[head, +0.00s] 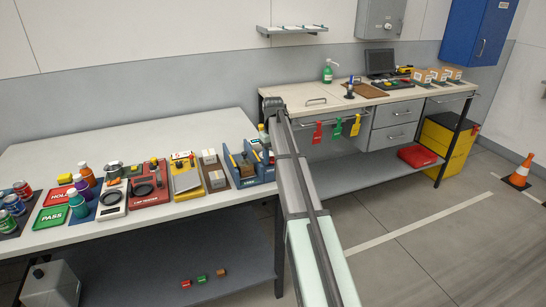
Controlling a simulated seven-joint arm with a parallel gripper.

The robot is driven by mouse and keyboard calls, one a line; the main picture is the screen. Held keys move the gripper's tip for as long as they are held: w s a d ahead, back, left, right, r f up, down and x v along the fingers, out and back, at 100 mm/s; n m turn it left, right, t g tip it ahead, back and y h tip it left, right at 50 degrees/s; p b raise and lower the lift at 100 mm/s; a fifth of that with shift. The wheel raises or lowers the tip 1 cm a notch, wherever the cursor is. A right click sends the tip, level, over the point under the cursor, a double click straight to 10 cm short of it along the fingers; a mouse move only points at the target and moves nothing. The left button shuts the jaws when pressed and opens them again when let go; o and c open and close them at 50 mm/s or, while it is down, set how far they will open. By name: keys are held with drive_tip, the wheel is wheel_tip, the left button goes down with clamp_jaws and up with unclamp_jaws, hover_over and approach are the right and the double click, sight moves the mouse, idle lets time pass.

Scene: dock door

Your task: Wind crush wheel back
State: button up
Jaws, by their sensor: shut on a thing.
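My arm (300,185) rises from the bottom of the head view and reaches over the right end of the near bench, up to a dark joint. My gripper does not show; it is hidden behind the arm or out of sight, so I cannot see what it touches. I cannot make out a crush wheel for certain. A red tester (148,184) with a round black part stands on the near bench. A blue holder (247,166) with tools stands at the bench's right end, partly covered by my arm.
The near bench (120,136) has several bottles and a green PASS tray (51,217) at its left; its back is clear. A second bench (300,96) behind carries a monitor (380,62) and cartons. An orange cone (520,172) stands on the floor at right.

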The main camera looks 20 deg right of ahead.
sight(273, 159)
drive_tip(key=shift+n, duration=0.5)
drive_tip(key=o, duration=1)
drive_tip(key=shift+o, duration=0.2)
wheel_tip(273, 159, up, 14)
drive_tip(key=shift+f, duration=0.1)
idle(0.4)
